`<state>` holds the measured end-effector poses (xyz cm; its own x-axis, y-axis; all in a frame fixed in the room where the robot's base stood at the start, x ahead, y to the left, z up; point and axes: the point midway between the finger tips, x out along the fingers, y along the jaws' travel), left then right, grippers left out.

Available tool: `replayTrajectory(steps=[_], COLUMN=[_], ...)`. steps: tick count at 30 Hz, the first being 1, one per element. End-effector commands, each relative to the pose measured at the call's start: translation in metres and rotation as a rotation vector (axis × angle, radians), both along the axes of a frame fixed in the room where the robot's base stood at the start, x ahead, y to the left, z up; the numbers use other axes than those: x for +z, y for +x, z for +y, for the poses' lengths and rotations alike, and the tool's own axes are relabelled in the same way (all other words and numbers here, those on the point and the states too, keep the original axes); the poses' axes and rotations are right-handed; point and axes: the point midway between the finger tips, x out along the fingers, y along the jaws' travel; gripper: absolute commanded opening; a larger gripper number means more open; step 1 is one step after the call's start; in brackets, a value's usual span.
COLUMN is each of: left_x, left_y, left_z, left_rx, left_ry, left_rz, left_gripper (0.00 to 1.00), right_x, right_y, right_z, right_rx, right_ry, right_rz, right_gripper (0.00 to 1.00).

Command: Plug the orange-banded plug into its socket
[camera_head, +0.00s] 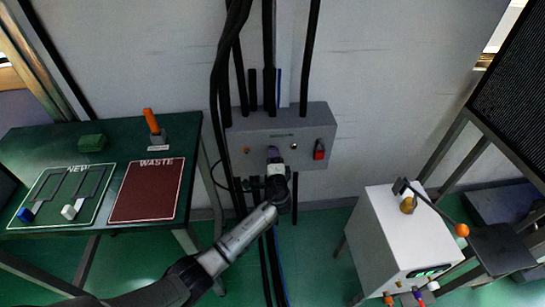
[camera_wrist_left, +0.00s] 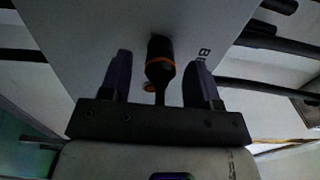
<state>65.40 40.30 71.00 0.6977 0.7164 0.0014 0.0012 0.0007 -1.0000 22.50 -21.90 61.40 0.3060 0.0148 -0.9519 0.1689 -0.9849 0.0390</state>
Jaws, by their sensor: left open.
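The orange-banded plug (camera_wrist_left: 160,67) is a dark cylinder with an orange ring, seen in the left wrist view against the face of the grey wall box (camera_head: 304,122). A thin dark cable runs from it toward my gripper. My left gripper (camera_head: 274,154) is at the lower front of this box. Its two dark purple fingers stand open, one on each side of the plug, with gaps visible between. I cannot tell how deep the plug sits in a socket. In the head view the gripper hides the plug. My right gripper is not in view.
A red switch (camera_head: 319,150) is on the box, right of my gripper. Black cables (camera_head: 228,70) hang beside it. A green table (camera_head: 187,130) stands left, with a WASTE area (camera_head: 147,190). A white cabinet (camera_head: 385,235) stands right, near a lever with an orange ball (camera_head: 462,230).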

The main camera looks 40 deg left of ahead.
Motion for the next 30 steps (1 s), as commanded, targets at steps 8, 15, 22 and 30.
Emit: replayTrajectory(steps=[8, 15, 22, 30], left_x=[-0.0002, 0.0004, 0.0003, -0.0003], left_y=[0.0076, 0.0082, 0.0081, 0.0080], left_z=[0.0080, 0.0084, 0.0083, 0.0081], left_rx=[0.001, 0.000, 0.000, 0.000], left_ry=[0.001, 0.001, 0.000, 0.000], left_rz=[0.001, 0.001, 0.000, 0.000], left_gripper=[0.56, 0.56, 0.56, 0.56], right_x=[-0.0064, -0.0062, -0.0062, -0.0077], right_y=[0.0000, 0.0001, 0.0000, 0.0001], right_z=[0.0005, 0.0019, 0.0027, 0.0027], right_rx=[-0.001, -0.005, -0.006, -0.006], right_ry=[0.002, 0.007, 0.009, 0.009], right_rz=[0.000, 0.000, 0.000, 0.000], right_gripper=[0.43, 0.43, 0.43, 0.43])
